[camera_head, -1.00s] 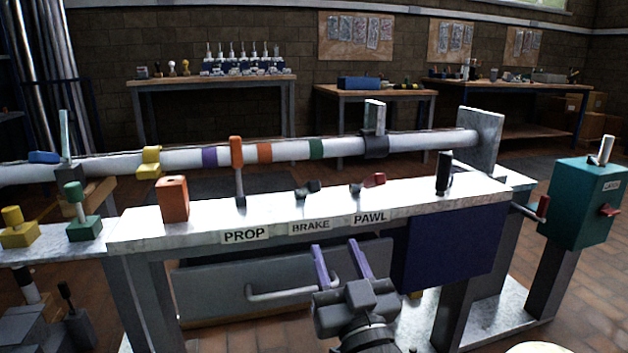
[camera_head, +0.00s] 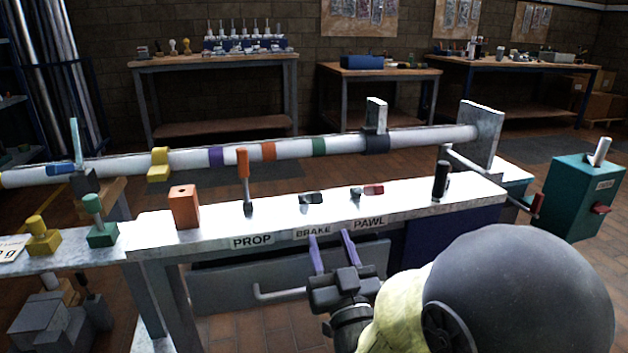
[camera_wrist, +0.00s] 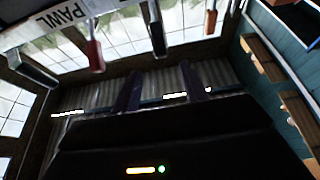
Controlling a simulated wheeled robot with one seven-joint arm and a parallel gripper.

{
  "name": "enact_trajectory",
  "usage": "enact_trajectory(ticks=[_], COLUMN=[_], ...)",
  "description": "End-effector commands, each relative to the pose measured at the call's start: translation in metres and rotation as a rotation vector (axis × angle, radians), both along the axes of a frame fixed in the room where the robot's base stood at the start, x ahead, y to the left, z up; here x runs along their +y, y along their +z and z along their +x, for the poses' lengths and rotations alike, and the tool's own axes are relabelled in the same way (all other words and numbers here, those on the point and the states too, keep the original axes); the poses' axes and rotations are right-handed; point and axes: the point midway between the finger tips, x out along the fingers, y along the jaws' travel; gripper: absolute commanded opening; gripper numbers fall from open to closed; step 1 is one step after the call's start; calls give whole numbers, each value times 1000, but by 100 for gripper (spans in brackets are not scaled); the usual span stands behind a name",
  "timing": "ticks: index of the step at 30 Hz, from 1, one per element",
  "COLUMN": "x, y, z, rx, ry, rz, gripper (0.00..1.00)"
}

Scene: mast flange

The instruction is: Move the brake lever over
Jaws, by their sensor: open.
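The brake lever (camera_head: 312,198), a short dark handle lying low, sits on the white bench top behind the BRAKE label (camera_head: 313,232). The red-tipped pawl lever (camera_head: 372,190) is to its right, behind the PAWL label. The orange prop lever (camera_head: 243,165) stands upright to its left. My gripper (camera_head: 332,252) is open and empty, its two purple fingers in front of the bench edge, just below the BRAKE and PAWL labels and apart from the levers. In the wrist view, my fingers (camera_wrist: 160,90) point past the red handle (camera_wrist: 96,55); a dark lever (camera_wrist: 32,70) shows at left.
A black upright handle (camera_head: 441,180) stands at the bench's right end. An orange block (camera_head: 184,207) stands at its left. A white pipe (camera_head: 340,145) with coloured bands runs behind the levers. A teal box (camera_head: 580,195) is at far right. My arm covers the lower right.

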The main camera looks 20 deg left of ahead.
Motion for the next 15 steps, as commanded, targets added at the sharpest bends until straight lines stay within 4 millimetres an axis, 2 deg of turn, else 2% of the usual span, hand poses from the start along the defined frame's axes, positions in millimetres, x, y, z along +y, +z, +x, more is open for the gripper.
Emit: enact_trajectory(ticks=[9,15], x=[4,20], y=[7,20], z=[8,32], rx=[2,-1], ry=[1,2], rz=[-3,-2], gripper=[44,44])
